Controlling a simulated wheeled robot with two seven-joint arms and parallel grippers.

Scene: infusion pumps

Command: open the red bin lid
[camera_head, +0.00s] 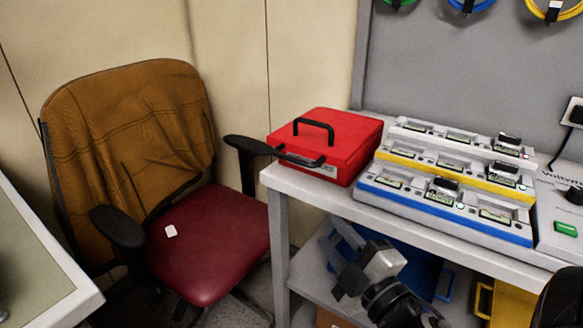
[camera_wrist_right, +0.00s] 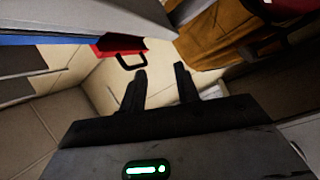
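The red bin (camera_head: 345,148) sits at the left end of the grey workbench, and its lid looks shut. A black handle (camera_head: 315,124) stands on top of the lid, and another black bar handle (camera_head: 300,159) sticks out at the front. My right gripper (camera_head: 352,282) is below the bench top, in front of the bench and lower than the bin. In the right wrist view, its two black fingers (camera_wrist_right: 161,72) are apart with nothing between them. The red bin's underside edge and black handle (camera_wrist_right: 131,61) show beyond the fingertips. My left gripper is not in view.
White, yellow and blue racks of small devices (camera_head: 450,185) stand right of the bin. An office chair (camera_head: 215,245) with a brown jacket is left of the bench, its armrest near the bin's front handle. Blue and yellow bins (camera_head: 425,275) are on the lower shelf.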

